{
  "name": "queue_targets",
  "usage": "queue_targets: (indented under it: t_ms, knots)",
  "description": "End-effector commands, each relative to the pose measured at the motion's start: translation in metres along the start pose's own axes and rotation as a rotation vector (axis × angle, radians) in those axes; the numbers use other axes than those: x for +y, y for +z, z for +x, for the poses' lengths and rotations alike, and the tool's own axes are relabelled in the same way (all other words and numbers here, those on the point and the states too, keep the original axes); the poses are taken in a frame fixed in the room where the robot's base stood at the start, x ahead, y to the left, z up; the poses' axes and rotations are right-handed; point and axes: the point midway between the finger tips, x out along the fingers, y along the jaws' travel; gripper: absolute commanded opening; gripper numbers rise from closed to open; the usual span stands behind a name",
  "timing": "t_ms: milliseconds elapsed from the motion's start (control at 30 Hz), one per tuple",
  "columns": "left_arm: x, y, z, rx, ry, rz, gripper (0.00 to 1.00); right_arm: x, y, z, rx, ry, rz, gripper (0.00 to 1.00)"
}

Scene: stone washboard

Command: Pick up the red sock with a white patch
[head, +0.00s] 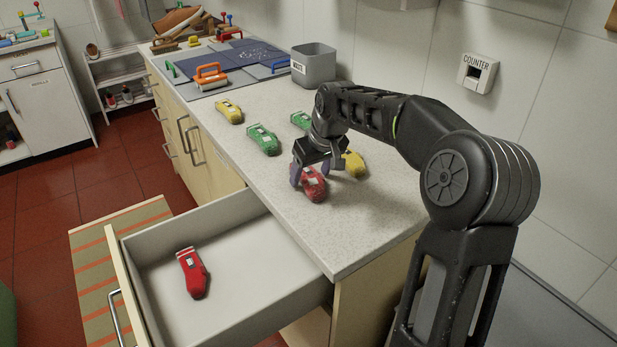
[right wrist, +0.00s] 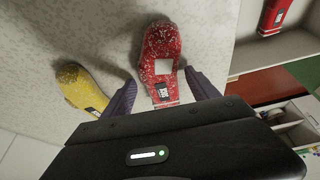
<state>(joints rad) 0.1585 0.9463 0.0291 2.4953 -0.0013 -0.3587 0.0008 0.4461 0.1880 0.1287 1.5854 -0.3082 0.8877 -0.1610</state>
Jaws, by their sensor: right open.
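A red sock (head: 315,186) with white specks lies on the counter, under my right gripper. In the right wrist view the red sock (right wrist: 160,40) shows a square white patch and a small dark label near its cuff. My right gripper (head: 310,173) is open, its purple-grey fingers on either side of the sock's cuff end. In the right wrist view the gripper (right wrist: 162,90) has a finger on each side; I cannot tell whether they touch the sock. A second red sock (head: 193,274) lies in the open drawer. My left gripper is not in view.
A yellow sock (head: 354,164) lies close beside the gripper. Green socks (head: 263,140) and another yellow sock (head: 230,111) lie farther back. A grey bin (head: 314,67) stands near the wall. The open drawer (head: 240,240) juts out at the counter's front.

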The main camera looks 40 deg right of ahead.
Motion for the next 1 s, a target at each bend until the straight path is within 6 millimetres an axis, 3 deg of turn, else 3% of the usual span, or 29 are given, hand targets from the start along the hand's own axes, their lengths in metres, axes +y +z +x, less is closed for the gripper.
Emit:
queue_targets:
  t_ms: [567,1000]
  knots:
    - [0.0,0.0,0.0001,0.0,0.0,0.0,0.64,-0.0001,-0.0004,0.0,0.002,0.0,0.0,0.69]
    - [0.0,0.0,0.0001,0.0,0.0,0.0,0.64,-0.0001,-0.0004,-0.0001,0.001,0.0,0.0,0.34]
